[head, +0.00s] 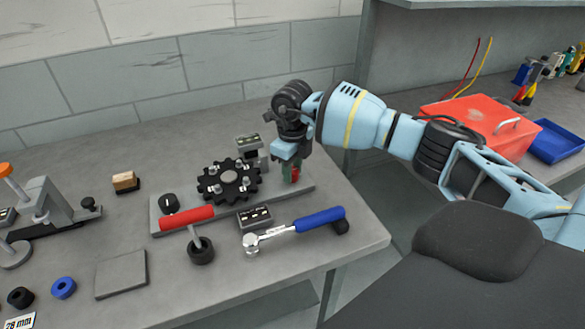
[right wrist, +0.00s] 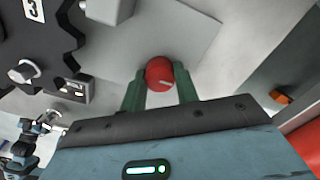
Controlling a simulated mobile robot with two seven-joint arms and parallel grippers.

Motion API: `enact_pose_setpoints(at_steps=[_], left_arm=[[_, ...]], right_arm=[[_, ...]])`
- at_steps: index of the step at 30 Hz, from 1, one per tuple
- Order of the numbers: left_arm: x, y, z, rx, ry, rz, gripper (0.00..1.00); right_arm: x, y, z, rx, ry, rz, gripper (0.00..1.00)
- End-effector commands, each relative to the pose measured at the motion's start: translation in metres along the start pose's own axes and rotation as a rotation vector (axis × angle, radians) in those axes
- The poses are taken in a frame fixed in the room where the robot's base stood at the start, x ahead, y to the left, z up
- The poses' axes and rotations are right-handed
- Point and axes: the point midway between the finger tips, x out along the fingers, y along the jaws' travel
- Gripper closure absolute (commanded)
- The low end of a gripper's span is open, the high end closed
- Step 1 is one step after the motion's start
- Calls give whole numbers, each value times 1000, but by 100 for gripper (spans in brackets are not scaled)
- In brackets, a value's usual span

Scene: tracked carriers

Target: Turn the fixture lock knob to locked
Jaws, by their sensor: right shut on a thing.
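The grey fixture plate (head: 221,207) lies on the bench and bears a black toothed gear (head: 229,180) with several silver bolts. A round red knob (right wrist: 160,74) is between the green fingers of my right gripper (right wrist: 161,90) in the right wrist view; a pale mark shows on its face. In the head view my right gripper (head: 291,172) points down at the plate's right end, its fingers around the red knob, which is mostly hidden. Whether the knob is at locked cannot be read. My left gripper is not in view.
A grey clamp-like device (head: 49,208) stands at left. A red toolbox (head: 480,122) and blue tray (head: 558,143) sit on the right bench.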

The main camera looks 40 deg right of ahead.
Motion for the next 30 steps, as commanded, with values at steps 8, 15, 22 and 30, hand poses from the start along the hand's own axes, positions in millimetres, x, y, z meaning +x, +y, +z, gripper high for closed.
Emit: enact_pose_setpoints(at_steps=[8, 15, 22, 30], left_arm=[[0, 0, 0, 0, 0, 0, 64], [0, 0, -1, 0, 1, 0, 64], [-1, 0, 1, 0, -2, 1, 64], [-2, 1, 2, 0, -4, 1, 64]], right_arm=[[0, 0, 0, -13, 1, 0, 92], [0, 0, 0, -12, 1, 0, 64], [0, 0, 0, -11, 1, 0, 48], [-6, 0, 0, -11, -2, 0, 48]])
